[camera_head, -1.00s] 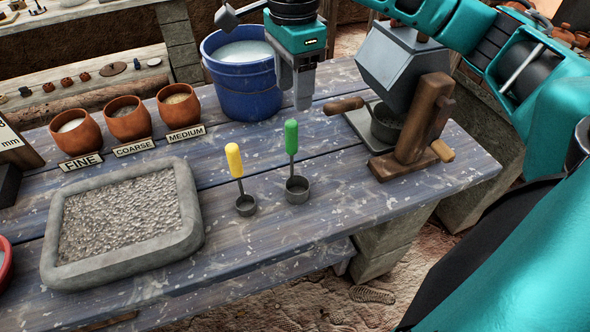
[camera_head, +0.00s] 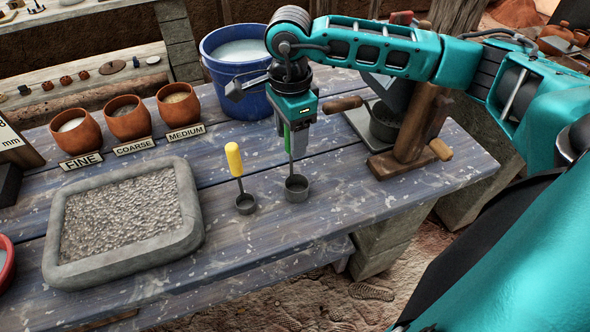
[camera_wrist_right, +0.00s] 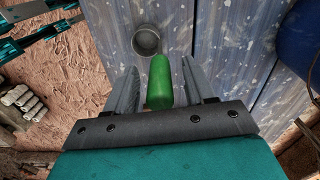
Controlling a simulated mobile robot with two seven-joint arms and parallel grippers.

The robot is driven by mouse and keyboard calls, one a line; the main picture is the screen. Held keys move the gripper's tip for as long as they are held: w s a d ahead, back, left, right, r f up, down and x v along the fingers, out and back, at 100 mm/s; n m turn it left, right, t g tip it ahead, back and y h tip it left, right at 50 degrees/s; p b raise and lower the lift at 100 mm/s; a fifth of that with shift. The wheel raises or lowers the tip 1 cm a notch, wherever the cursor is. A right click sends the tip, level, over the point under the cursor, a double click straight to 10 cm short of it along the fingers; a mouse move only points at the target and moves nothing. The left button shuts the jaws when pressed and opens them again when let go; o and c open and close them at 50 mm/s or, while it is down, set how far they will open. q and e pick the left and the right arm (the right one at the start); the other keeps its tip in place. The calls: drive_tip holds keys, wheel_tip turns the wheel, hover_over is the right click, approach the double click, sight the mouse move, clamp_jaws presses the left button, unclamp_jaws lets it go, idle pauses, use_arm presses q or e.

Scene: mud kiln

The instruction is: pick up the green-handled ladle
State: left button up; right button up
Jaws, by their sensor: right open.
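The green-handled ladle stands upright on the blue plank table, its metal cup (camera_head: 297,188) at the bottom. Its green handle (camera_wrist_right: 159,82) shows between the two fingers in the right wrist view, with the cup beyond it. My right gripper (camera_head: 296,150) is above the ladle, pointing down, and hides most of the handle in the head view. In the right wrist view my right gripper (camera_wrist_right: 161,88) is open, with a finger on each side of the handle and gaps beside it. My left gripper is not in view.
A yellow-handled ladle (camera_head: 235,160) stands just left. A blue bucket (camera_head: 240,97) is behind, and a wooden press-like device (camera_head: 415,125) is to the right. A stone tray (camera_head: 190,225) and clay pots (camera_head: 128,122) are left. The table front is clear.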

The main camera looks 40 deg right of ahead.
drive_tip(key=shift+c, duration=0.2)
clamp_jaws()
drive_tip(key=shift+r, duration=0.15)
idle(0.4)
wheel_tip(320, 180, up, 20)
drive_tip(key=p, duration=0.1)
idle(0.3)
drive_tip(key=c, duration=0.6)
unclamp_jaws()
drive_tip(key=shift+c, duration=0.2)
clamp_jaws()
